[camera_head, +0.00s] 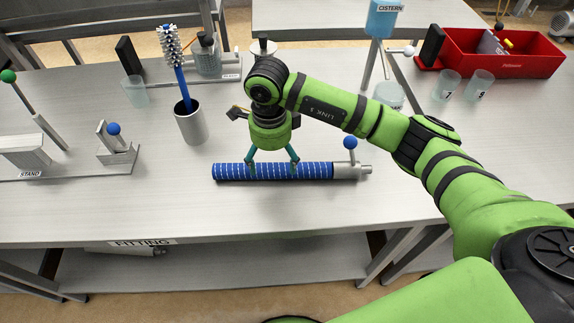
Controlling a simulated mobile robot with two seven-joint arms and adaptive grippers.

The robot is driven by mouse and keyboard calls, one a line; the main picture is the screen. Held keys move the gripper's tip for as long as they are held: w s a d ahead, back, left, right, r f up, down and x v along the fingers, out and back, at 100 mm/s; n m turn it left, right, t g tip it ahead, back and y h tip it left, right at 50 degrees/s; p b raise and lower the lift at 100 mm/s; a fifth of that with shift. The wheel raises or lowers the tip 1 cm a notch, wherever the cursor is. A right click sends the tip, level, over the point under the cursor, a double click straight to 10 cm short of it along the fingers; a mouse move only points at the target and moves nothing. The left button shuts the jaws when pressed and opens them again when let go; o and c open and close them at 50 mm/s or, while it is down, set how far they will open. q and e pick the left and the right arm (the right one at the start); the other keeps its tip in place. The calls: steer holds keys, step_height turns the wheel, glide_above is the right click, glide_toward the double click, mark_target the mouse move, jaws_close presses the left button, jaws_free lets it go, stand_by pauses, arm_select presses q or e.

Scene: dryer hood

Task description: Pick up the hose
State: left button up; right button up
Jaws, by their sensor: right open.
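The hose (230,172) is a blue ribbed tube lying flat, left to right, near the front of the table. Its right end has a grey metal fitting (347,172) with a blue ball on a short stem. My right gripper (272,163) points down over the hose's middle, with its teal fingers spread apart along the hose's length. The fingertips are at or just above the hose's far edge; I cannot tell whether they touch it. My left gripper is not in view.
A grey cup (190,124) with a blue-handled brush (174,62) stands left of my gripper. A metal stand (22,155) with a green-ball lever is at far left. A red toolbox (500,58) and clear cups (447,84) are at the back right. The front left tabletop is clear.

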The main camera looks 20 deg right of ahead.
mark_target(274, 169)
step_height(274, 169, down, 4)
steer(key=shift+d+r+p, duration=0.1)
steer(key=shift+r+p, duration=0.05)
steer(key=shift+p, duration=0.95)
steer(key=shift+f, duration=0.65)
steer(key=c, duration=1.6)
steer(key=shift+c, duration=0.2)
steer(key=shift+r, duration=0.15)
